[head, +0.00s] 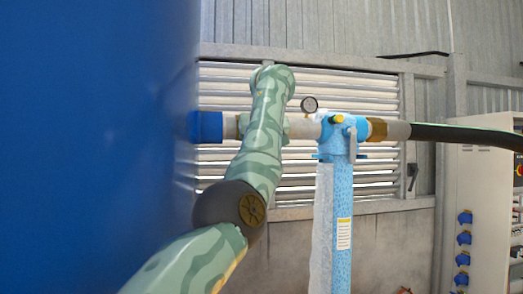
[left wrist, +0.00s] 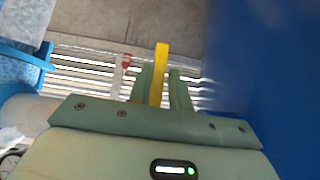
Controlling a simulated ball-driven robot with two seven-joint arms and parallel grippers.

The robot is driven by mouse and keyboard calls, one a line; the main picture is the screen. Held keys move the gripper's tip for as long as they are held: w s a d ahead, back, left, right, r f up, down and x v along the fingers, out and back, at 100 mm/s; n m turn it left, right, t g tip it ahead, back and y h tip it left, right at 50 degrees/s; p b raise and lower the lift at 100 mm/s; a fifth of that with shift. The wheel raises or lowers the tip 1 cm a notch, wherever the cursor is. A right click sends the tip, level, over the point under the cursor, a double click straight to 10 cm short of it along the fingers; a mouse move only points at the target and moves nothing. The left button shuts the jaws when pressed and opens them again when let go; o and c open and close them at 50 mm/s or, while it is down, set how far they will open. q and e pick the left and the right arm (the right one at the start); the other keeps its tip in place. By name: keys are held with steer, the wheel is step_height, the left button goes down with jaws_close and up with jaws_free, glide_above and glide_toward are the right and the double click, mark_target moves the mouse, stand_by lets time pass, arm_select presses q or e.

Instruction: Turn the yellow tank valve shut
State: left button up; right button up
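The yellow valve handle (left wrist: 161,60) stands out as a flat bar in the left wrist view. My left gripper (left wrist: 161,82) has one green finger on each side of it, very close. I cannot tell whether the fingers press on it. In the head view my left arm crosses in front of the pipe beside the blue tank (head: 95,130) and hides the valve and the gripper there. The tank's blue outlet (head: 207,127) shows just left of the arm. My right gripper is in neither view.
A pressure gauge (head: 310,104) sits on the pipe, right of my arm. A light blue filter housing (head: 341,215) and a black hose (head: 465,136) stand further right. The tank wall (left wrist: 265,70) is close on the wrist view's right. A red piece (left wrist: 126,62) is left of the handle.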

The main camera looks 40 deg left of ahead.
arm_select(q)
steer(key=shift+o, duration=1.2)
steer(key=shift+s, duration=0.15)
steer(key=p+v, duration=0.1)
steer(key=v, duration=1.5)
steer(key=shift+s+r, duration=0.2)
steer(key=shift+s, duration=0.1)
steer(key=shift+d, duration=0.1)
